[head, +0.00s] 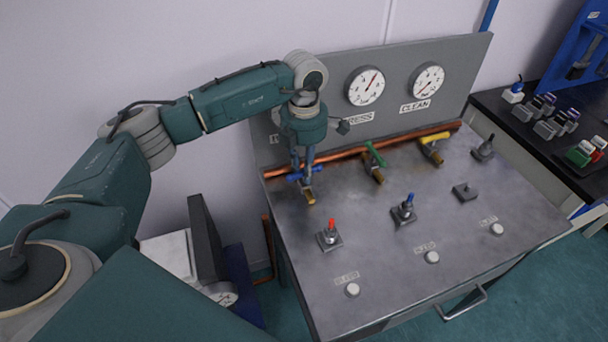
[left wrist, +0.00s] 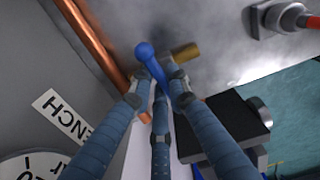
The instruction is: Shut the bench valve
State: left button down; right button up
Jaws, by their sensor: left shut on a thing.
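The bench valve has a blue lever handle (head: 305,174) and a brass body (head: 308,195). It sits on the copper pipe at the left end of the grey bench. In the left wrist view the blue handle (left wrist: 148,54) runs between my fingers, roughly along the pipe and across the brass outlet (left wrist: 182,52). My left gripper (head: 302,168) reaches down from above and is shut on the handle. The fingers (left wrist: 158,88) hide part of it. A partly covered label in that view reads "ENCH" (left wrist: 62,114). My right gripper is not in view.
Valves with a green handle (head: 374,154) and a yellow handle (head: 434,138) stand along the pipe to the right. Red (head: 331,227) and blue (head: 408,203) toggle switches and white buttons (head: 352,289) are in front. Gauges (head: 366,86) hang on the back panel (head: 330,72).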

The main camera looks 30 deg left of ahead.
pick_arm(q)
jog(key=shift+a+m+b, duration=0.1)
jog(key=shift+m+b, duration=0.25)
jog(key=shift+m, duration=0.15)
jog(key=shift+r, duration=0.1)
jog(key=shift+w, duration=0.1)
jog(key=c, duration=1.7)
grip_release()
jog(key=shift+o, duration=0.2)
notch_tip(320, 180, up, 12)
